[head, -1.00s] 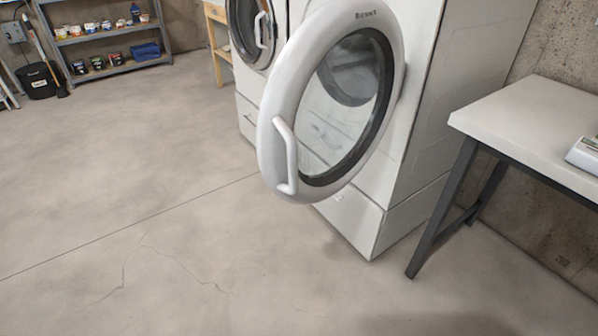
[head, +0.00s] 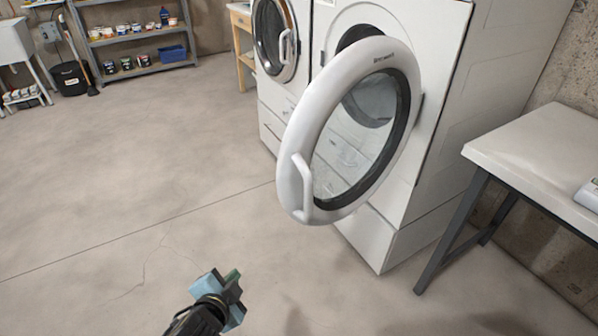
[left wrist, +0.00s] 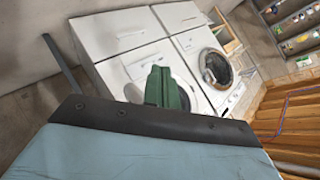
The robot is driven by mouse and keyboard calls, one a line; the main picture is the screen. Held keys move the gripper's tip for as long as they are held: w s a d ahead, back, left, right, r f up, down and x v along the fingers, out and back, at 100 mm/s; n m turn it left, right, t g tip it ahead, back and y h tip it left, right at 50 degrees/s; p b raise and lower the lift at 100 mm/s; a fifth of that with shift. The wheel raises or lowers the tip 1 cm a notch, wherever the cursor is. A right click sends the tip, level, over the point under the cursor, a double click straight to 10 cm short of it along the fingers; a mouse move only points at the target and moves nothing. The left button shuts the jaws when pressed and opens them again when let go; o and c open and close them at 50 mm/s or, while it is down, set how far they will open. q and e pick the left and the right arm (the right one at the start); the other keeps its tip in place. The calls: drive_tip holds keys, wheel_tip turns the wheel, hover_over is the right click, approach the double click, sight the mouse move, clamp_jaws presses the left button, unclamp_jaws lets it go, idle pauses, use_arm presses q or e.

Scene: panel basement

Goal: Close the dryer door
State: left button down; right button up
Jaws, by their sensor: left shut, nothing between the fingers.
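The dryer door (head: 296,120) is a round white ring with a dark-rimmed glass window, standing wide open from the white dryer (head: 440,80). Its white handle (head: 303,185) is on the ring's left side, facing me. My left gripper (head: 236,280) is at the bottom of the head view, low in front of the door and apart from it. It is shut and empty. In the left wrist view the green fingers (left wrist: 168,88) cover part of the machine fronts, tilted in the picture. My right gripper is not in view.
A second front-loading machine (head: 277,40) with a shut door stands left of the dryer. A table (head: 535,150) with dark legs stands at the right, by the concrete wall. Shelves (head: 140,70) stand at the back left. The floor in front and to the left is clear.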

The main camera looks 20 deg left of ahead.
use_arm(q)
wheel_tip(320, 180, up, 10)
drive_tip(key=w+d+m+t+h+p, duration=0.1)
drive_tip(key=w+d+m+t+p, duration=0.15)
drive_tip(key=m+t, duration=0.2)
drive_tip(key=m+t+h+p, duration=0.2)
drive_tip(key=m+h+p, duration=0.35)
drive_tip(key=m, duration=0.35)
approach(296, 193)
wheel_tip(296, 193, up, 3)
drive_tip(key=s, duration=0.2)
drive_tip(key=shift+h, duration=0.25)
drive_tip(key=x, duration=0.6)
drive_tip(key=p+x, duration=0.1)
drive_tip(key=x, duration=0.2)
drive_tip(key=shift+w+d+f, duration=0.2)
drive_tip(key=shift+d+f, duration=0.05)
drive_tip(key=shift+d, duration=0.25)
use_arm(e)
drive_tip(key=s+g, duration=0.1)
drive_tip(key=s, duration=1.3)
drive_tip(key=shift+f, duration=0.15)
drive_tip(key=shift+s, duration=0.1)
